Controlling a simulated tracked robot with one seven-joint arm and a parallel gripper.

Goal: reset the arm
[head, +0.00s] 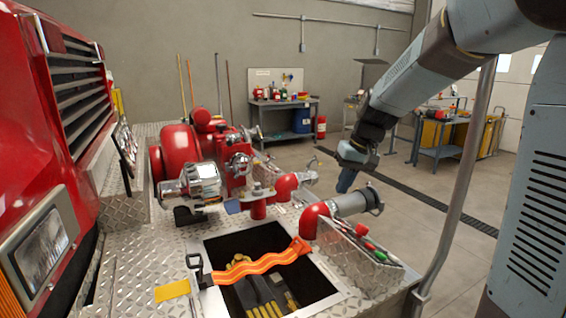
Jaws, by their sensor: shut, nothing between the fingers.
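My arm (410,78) comes in from the upper right and bends down toward the middle of the head view. My gripper (346,180) is at its end, pointing down, shut and empty. It hangs in front of the floor area, just above the grey pipe fitting (352,203) in the picture. I cannot tell how far it is from that fitting. The fingertips are small and dark, so their detail is hard to see.
A red pump (180,150) with chrome fittings stands on the diamond-plate bumper (140,240). An open bin (240,243) holds gloves (262,298), with an orange strap (262,262) across it. A metal post (462,185) stands at right. Workbenches (284,103) stand behind; the floor between is clear.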

